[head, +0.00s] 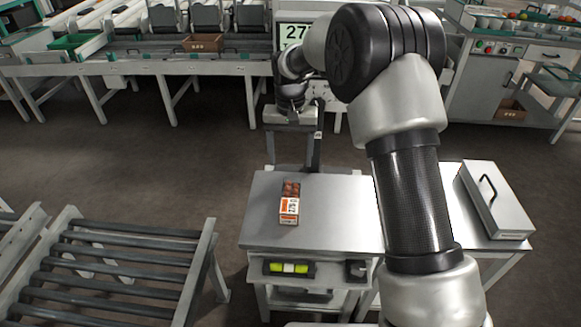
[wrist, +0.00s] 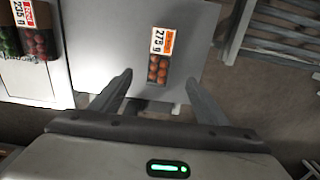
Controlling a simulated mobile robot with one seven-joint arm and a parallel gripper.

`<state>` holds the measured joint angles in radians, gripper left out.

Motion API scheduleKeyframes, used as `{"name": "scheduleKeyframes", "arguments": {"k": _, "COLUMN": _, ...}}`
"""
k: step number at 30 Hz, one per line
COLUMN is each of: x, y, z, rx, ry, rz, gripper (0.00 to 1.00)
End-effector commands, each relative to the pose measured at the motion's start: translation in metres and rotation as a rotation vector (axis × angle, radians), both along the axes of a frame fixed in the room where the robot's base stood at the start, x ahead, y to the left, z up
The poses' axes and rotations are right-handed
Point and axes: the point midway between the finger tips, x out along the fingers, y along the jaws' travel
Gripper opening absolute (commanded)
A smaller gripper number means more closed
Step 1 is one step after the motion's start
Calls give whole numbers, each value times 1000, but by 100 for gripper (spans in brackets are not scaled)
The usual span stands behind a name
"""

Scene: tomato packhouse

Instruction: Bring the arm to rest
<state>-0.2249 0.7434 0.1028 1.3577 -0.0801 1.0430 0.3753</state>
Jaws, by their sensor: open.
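My gripper (wrist: 159,78) is open, with its two dark fingers spread wide and nothing between them that it holds. A small punnet of red-orange tomatoes (head: 291,189) with a white and orange label sits on the steel table (head: 340,205).
A grey lidded case (head: 497,200) with a black handle lies at the table's right. A roller conveyor (head: 120,265) stands at left. A display (head: 294,33) stands behind my arm. More labelled punnets (wrist: 35,42) show at the wrist view's top left. Open floor lies behind the table.

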Motion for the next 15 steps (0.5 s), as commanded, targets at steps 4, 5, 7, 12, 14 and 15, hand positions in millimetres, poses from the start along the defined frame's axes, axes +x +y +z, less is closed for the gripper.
{"name": "scheduleKeyframes", "arguments": {"k": 4, "x": 0, "y": 0, "z": 10, "rx": 0, "ry": -1, "rz": 0, "gripper": 69}}
{"name": "scheduleKeyframes", "arguments": {"k": 5, "x": 0, "y": 0, "z": 11, "rx": 0, "ry": -1, "rz": 0, "gripper": 69}}
{"name": "scheduleKeyframes", "arguments": {"k": 7, "x": 0, "y": 0, "z": 11, "rx": 0, "ry": 0, "rz": 0, "gripper": 69}}
{"name": "scheduleKeyframes", "arguments": {"k": 12, "x": 0, "y": 0, "z": 11, "rx": 0, "ry": 0, "rz": 0, "gripper": 69}}
{"name": "scheduleKeyframes", "arguments": {"k": 14, "x": 0, "y": 0, "z": 11, "rx": 0, "ry": 0, "rz": 0, "gripper": 69}}
{"name": "scheduleKeyframes", "arguments": {"k": 15, "x": 0, "y": 0, "z": 11, "rx": 0, "ry": 0, "rz": 0, "gripper": 69}}
